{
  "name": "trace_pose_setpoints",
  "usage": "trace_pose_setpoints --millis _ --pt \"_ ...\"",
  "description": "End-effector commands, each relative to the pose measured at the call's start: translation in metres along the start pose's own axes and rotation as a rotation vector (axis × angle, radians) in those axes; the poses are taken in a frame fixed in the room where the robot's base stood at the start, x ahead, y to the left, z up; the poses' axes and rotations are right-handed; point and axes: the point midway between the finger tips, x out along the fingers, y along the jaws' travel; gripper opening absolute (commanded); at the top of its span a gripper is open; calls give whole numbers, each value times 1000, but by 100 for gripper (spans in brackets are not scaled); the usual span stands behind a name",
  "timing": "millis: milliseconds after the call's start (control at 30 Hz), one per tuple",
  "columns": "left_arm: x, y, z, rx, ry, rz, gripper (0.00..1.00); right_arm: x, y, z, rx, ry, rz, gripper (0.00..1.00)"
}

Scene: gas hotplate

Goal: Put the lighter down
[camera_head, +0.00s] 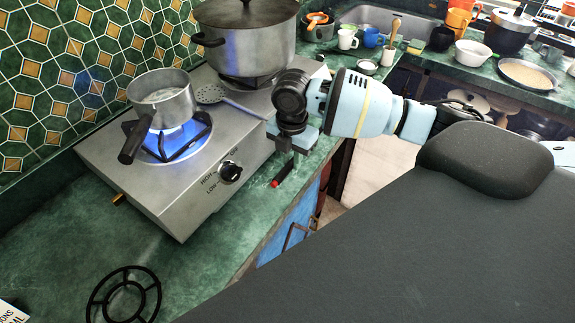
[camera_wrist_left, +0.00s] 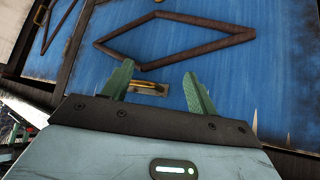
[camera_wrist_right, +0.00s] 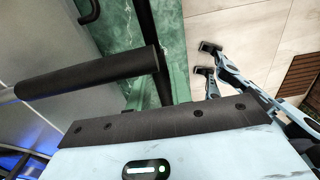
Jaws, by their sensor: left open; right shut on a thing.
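The lighter (camera_head: 283,172) is a thin black stick with a red end. In the head view it sticks out below my right gripper (camera_head: 296,144), over the counter's front strip beside the gas hotplate (camera_head: 190,197). The right gripper is shut on it. In the right wrist view the dark lighter (camera_wrist_right: 148,28) runs between the green fingers; a dark handle partly covers them. I cannot tell whether the lighter touches the green counter (camera_head: 160,262). My left gripper (camera_wrist_left: 160,82) is open and empty in front of a blue cabinet door (camera_wrist_left: 225,75); it is not visible in the head view.
A saucepan (camera_head: 162,98) stands over a blue flame on the hotplate. A large lidded pot (camera_head: 250,45) stands behind, close to my right arm. A black ring stand (camera_head: 123,296) lies on the front counter, with clear room between it and the hotplate.

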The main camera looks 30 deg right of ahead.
Motion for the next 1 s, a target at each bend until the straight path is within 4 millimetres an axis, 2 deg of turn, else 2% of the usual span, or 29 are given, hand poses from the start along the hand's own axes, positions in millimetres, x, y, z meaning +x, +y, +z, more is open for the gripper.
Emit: trace_pose_setpoints --millis 300,533,967,1000 --pt "0 -1 1 3 -2 0 58 1 10 -5 -1 -1 1 0" --pt "0 -1 1 3 -2 0 58 32 9 -4 1 -1 -1 0" --pt "0 -1 2 1 -3 0 58 40 9 -4 0 -1 1 0" --pt "0 0 2 1 -3 0 58 39 9 -4 0 -2 1 26"
